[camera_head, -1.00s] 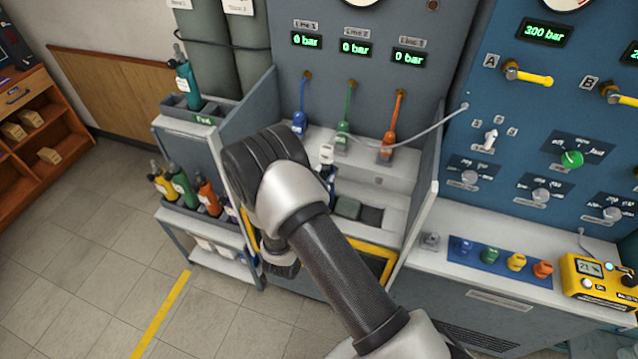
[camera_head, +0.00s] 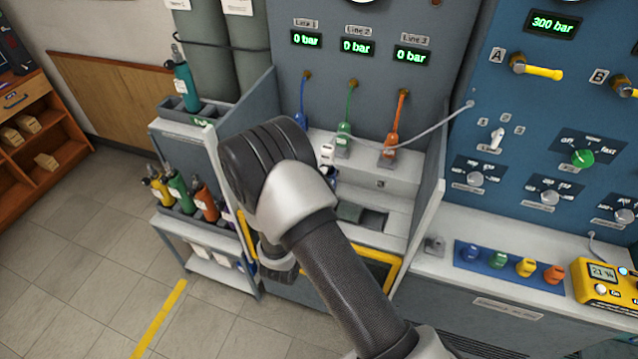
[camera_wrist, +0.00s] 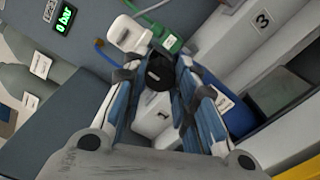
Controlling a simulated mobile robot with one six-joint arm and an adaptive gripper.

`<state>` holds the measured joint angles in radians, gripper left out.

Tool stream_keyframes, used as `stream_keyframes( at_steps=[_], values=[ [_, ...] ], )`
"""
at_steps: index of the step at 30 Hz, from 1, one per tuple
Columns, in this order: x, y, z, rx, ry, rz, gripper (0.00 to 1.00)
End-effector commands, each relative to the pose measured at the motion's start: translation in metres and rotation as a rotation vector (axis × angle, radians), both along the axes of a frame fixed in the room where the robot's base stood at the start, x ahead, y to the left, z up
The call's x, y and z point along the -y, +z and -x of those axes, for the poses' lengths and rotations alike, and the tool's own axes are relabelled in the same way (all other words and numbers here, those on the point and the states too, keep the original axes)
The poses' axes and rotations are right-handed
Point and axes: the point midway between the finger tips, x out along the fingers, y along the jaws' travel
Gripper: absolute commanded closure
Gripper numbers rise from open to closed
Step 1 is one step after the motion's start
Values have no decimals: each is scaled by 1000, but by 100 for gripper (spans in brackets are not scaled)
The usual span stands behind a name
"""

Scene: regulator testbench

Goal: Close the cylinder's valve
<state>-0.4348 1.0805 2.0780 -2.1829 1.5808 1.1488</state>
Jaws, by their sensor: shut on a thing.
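In the wrist view, my gripper (camera_wrist: 162,70) has its two blue-grey fingers closed in on a round black valve knob (camera_wrist: 160,72). In the head view, my wrist covers the gripper. A small dark blue part (camera_head: 331,175), seemingly of the cylinder, shows just right of my wrist at the bench.
A green connector (camera_head: 343,139) and an orange one (camera_head: 390,150) hang from hoses close by. Bench slots (camera_head: 374,219) lie right of my wrist. Side walls flank the bay. A rack with several cylinders (camera_head: 181,190) stands left. The floor at lower left is clear.

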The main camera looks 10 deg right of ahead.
Motion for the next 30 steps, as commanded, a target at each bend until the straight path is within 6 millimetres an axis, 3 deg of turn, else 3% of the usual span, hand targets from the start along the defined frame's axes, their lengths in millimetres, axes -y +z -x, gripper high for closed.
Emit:
stream_keyframes(
  at_steps=[9,10,18,30],
  values=[
    [0,0,0,1,0,-4,98],
    [0,0,0,1,0,-4,72],
    [0,0,0,1,1,-2,54],
    [-3,0,4,0,2,-1,53]
  ],
)
